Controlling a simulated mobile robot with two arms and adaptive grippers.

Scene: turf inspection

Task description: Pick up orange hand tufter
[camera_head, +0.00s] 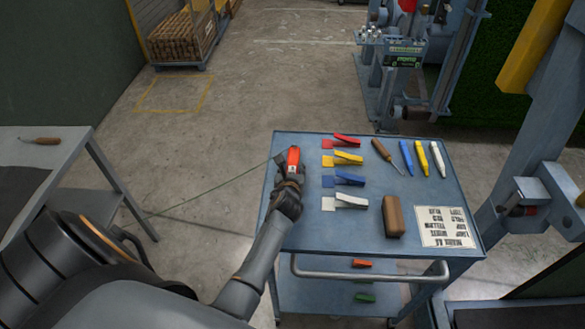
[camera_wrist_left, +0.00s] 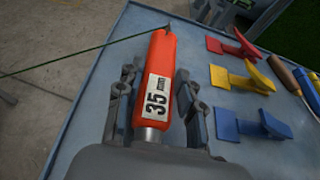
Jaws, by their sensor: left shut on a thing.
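The orange hand tufter (camera_head: 293,157) has an orange-red body with a white label. It is at the left edge of the cart top, in my left gripper (camera_head: 288,182). I cannot tell whether the tufter touches the cart top. My right gripper is not in view.
The blue-grey cart (camera_head: 300,240) carries red, yellow, blue and white clips (camera_head: 347,180), a wooden-handled tool (camera_head: 381,150), several markers (camera_head: 422,158), a brown block (camera_head: 393,215) and a printed sheet (camera_head: 445,227). A table (camera_head: 75,150) stands at the left.

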